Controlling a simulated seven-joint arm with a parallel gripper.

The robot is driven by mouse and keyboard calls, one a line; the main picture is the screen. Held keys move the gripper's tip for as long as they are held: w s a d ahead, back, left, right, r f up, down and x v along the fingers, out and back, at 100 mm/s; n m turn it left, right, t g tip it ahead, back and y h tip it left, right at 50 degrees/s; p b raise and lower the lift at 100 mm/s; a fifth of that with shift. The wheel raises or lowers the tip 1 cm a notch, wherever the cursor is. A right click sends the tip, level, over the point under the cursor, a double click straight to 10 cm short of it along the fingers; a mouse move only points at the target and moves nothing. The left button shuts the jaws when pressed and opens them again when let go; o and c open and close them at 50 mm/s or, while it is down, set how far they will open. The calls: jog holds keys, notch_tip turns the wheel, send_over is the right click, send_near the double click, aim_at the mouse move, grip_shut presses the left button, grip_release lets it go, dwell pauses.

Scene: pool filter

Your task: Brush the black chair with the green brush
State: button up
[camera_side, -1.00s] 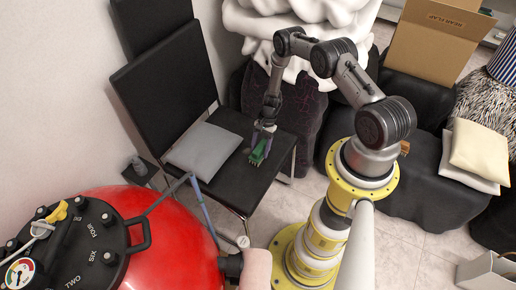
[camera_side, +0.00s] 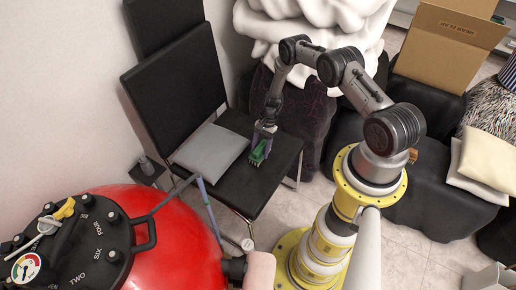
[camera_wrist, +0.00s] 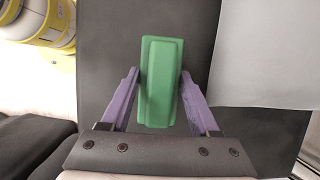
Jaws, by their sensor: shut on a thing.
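The black chair (camera_side: 262,186) stands left of my arm in the side view, with its tall backrest (camera_side: 176,88) toward the wall. The green brush (camera_side: 258,153) is over the right part of the seat. My gripper (camera_side: 263,140) is shut on the brush from above. In the wrist view the brush (camera_wrist: 160,82) sits between the purple fingers of my gripper (camera_wrist: 160,95), with the dark seat (camera_wrist: 108,45) behind it. The bristles are hidden, and I cannot tell whether they touch the seat.
A grey cushion (camera_side: 210,151) lies on the seat left of the brush. A red pool filter (camera_side: 180,250) with a black lid is at the front left. A cardboard box (camera_side: 447,45) and pale cushions (camera_side: 488,158) are at the right.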

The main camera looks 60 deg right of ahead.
jog(key=shift+s+f, duration=0.2)
jog(key=shift+s, duration=1.6)
jog(key=shift+w+a, duration=0.1)
jog(key=shift+w, duration=0.3)
jog(key=shift+c, duration=0.6)
jog(key=shift+w+r, duration=0.15)
jog(key=shift+w, duration=2.05)
jog(key=shift+s+r, duration=0.15)
jog(key=shift+s, duration=2.3)
jog(key=shift+r, duration=0.15)
jog(key=shift+r, duration=0.75)
